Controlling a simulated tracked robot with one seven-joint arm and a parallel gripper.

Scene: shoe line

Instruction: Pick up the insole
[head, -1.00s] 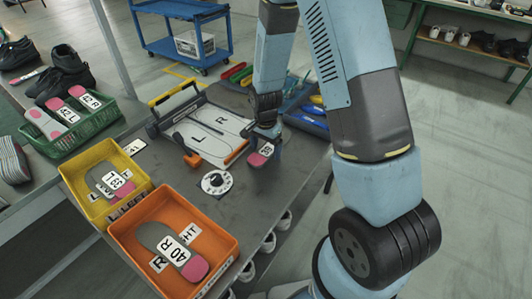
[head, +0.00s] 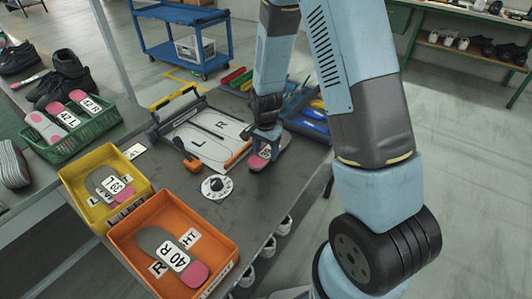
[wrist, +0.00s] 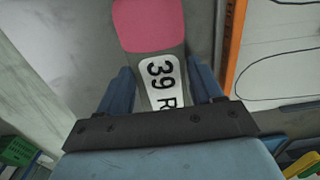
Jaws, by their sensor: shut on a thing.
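The insole (head: 258,162) is grey with a pink end and a white label. It lies on the grey bench to the right of the board marked L and R, with its labelled part mostly hidden by my gripper. In the wrist view the insole (wrist: 149,25) shows its pink end and the label "39 R". My gripper (wrist: 160,85) is shut on the insole, a dark blue finger along each side. In the head view my gripper (head: 268,145) points down over it; its fingertips are hard to make out.
The L/R board (head: 205,135) with an orange edge is close on the left. Yellow (head: 75,190) and orange (head: 125,255) bins hold other insoles. Blue tool trays (head: 305,120) stand behind right.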

